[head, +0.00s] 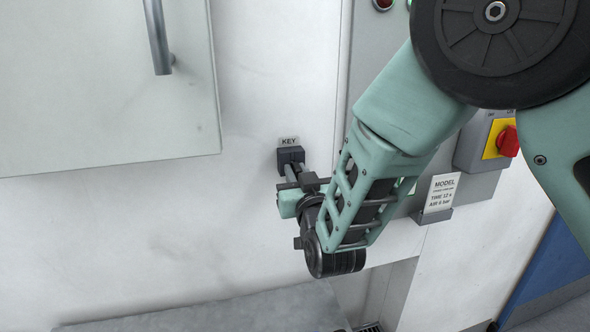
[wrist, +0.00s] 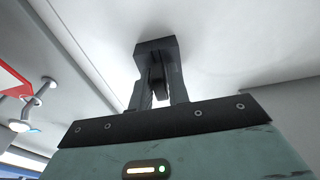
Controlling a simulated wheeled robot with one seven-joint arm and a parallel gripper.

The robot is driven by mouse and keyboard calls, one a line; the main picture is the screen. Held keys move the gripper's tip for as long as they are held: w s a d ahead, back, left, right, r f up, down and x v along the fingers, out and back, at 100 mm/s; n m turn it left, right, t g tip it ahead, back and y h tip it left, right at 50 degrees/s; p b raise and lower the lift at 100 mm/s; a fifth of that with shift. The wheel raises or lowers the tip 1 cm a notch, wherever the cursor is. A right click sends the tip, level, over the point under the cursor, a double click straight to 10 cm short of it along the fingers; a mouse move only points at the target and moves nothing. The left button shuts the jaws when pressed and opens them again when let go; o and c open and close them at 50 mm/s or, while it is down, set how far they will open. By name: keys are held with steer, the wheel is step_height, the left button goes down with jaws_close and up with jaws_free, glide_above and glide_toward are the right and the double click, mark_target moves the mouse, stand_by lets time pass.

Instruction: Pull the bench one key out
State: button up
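The KEY label (head: 288,142) is on the white machine wall in the head view, with a black key block (head: 290,155) just below it. My gripper (head: 292,172) reaches up to this block from the lower right. In the wrist view the dark block (wrist: 155,46) is at the tips of my gripper (wrist: 158,78). A small dark piece, seemingly the key (wrist: 157,88), lies between the two fingers. I cannot tell whether the fingers press on it or stand slightly apart. The head view does not show the key clearly.
A pale door panel (head: 110,80) with a bar handle (head: 158,38) is at upper left. A red-and-yellow rotary switch (head: 507,141) and a MODEL card (head: 440,192) are to the right of my forearm. A grey ledge (head: 220,312) lies below. The wall left of the block is clear.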

jaws_close()
steer(key=shift+s, duration=0.15)
steer(key=shift+b+v, duration=1.1)
steer(key=shift+v, duration=1.25)
steer(key=shift+s, duration=0.1)
steer(key=b+v, duration=0.3)
steer(key=v, duration=0.3)
steer(key=shift+s, duration=0.4)
steer(key=shift+d+f, duration=0.15)
